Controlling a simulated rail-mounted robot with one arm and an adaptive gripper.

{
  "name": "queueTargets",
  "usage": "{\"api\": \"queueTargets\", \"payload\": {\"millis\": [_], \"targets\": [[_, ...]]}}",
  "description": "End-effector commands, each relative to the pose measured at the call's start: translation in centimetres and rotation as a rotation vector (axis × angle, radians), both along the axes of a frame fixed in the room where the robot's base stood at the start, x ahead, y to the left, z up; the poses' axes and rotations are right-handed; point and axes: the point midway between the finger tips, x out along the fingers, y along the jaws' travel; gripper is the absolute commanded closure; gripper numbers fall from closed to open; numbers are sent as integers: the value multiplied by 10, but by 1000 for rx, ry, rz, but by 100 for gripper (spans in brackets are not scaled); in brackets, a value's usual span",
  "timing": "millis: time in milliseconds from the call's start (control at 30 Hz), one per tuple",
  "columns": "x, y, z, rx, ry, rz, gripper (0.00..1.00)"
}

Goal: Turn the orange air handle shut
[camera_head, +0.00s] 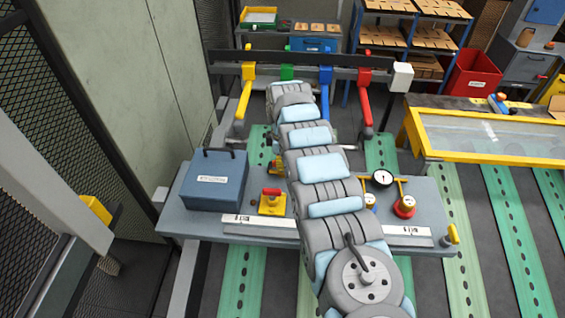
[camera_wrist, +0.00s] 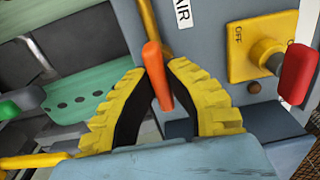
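In the wrist view the orange air handle (camera_wrist: 157,72) is a slim lever in front of a blue-grey panel, below a white label reading AIR (camera_wrist: 183,12). My gripper (camera_wrist: 156,70) has two yellow ribbed fingers with dark inner pads. The fingertips lean in on either side of the orange lever, with almost no gap left. The lever's lower end reaches down between the fingers. In the head view my arm covers the gripper, and I cannot make out the orange handle there.
In the wrist view, a yellow OFF plate (camera_wrist: 245,62) with a red handle (camera_wrist: 299,74) stands close right. In the head view, the bench (camera_head: 175,219) carries a blue box (camera_head: 214,180), a yellow plate with a red handle (camera_head: 271,204) and a gauge (camera_head: 383,178).

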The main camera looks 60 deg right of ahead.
Motion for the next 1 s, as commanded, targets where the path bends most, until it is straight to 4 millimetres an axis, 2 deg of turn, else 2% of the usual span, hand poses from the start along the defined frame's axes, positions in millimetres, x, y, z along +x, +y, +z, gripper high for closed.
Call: {"api": "queueTargets", "payload": {"millis": [267, 467, 1000], "targets": [[0, 0, -1, 0, 0, -17, 100], [2, 1, 1, 0, 0, -92, 100], [3, 1, -6, 0, -3, -563, 100]]}}
